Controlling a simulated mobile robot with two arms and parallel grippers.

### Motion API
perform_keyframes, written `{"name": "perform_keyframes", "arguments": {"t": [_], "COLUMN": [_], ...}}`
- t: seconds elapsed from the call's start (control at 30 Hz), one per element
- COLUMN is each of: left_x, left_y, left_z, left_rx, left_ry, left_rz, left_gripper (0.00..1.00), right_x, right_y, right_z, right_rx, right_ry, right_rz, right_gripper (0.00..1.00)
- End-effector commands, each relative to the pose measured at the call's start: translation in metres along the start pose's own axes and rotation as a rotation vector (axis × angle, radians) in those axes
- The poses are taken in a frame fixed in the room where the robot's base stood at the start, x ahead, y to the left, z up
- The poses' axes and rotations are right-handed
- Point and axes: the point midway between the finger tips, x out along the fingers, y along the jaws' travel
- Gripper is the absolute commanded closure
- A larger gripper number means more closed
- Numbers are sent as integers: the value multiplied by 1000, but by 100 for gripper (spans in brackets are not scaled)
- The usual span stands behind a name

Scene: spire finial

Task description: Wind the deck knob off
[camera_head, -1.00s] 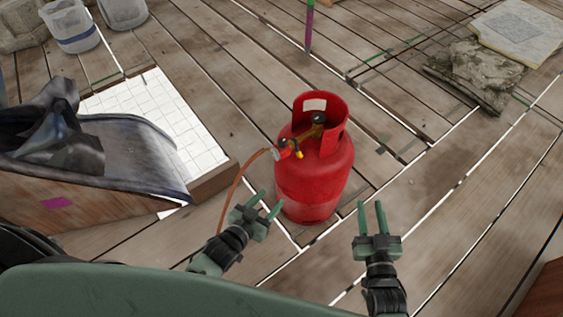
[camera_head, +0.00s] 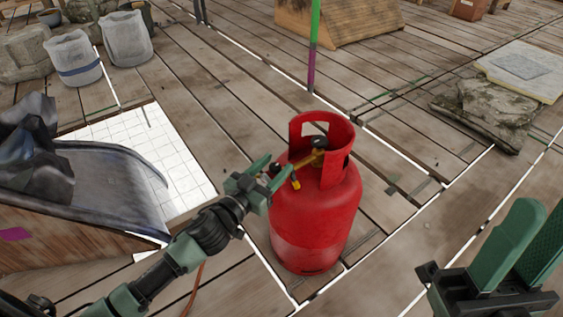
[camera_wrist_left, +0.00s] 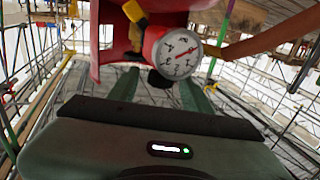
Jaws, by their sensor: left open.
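A red gas cylinder (camera_head: 315,215) stands upright on the deck, with a brass valve (camera_head: 308,160) inside its collar. A dark round knob (camera_head: 318,142) sits on top of the valve. My left gripper (camera_head: 279,166) is open at the cylinder's left side, by the regulator, its fingers largely hiding it. In the left wrist view, a white-faced gauge (camera_wrist_left: 178,54) and a black round part (camera_wrist_left: 159,80) lie between the spread green fingers; contact cannot be told. My right gripper (camera_head: 535,225) is open and empty at the lower right, away from the cylinder.
A hose (camera_head: 194,288) runs low behind my left arm. A white gridded panel (camera_head: 150,140) and a draped crate (camera_head: 80,235) lie to the left. A green and purple post (camera_head: 314,50) stands behind the cylinder. Stone slabs (camera_head: 485,110) lie to the right. Deck between is clear.

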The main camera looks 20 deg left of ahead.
Motion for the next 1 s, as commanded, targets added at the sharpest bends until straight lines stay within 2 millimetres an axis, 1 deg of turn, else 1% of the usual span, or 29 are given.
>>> {"name": "perform_keyframes", "arguments": {"t": [0.03,0.1,0.2,0.33,0.57,0.6,0.67,0.7,0.77,1.0], "left_x": [9,18,27,33,34,34,34,34,34,34], "left_y": [-1,0,0,0,0,0,0,0,0,0], "left_z": [1,1,0,1,0,0,0,0,0,0], "left_rx": [4,2,2,1,0,0,0,0,0,1], "left_ry": [2,2,1,-1,-1,-1,-1,-1,-1,-1], "left_rz": [0,0,0,0,0,0,0,0,0,9], "left_gripper": [51,51,51,51,51,56,73,84,100,100], "right_x": [-4,-6,-8,-8,-8,-8,-8,-8,-8,-6], "right_y": [0,0,0,0,0,0,0,0,0,0], "right_z": [1,2,2,2,2,2,2,2,2,2], "right_rx": [0,0,0,-1,0,0,0,0,0,0], "right_ry": [-1,-1,-2,-2,-3,-3,-3,-3,-3,-3], "right_rz": [0,0,0,0,0,0,0,0,0,0], "right_gripper": [67,67,67,67,67,67,67,67,67,67]}}
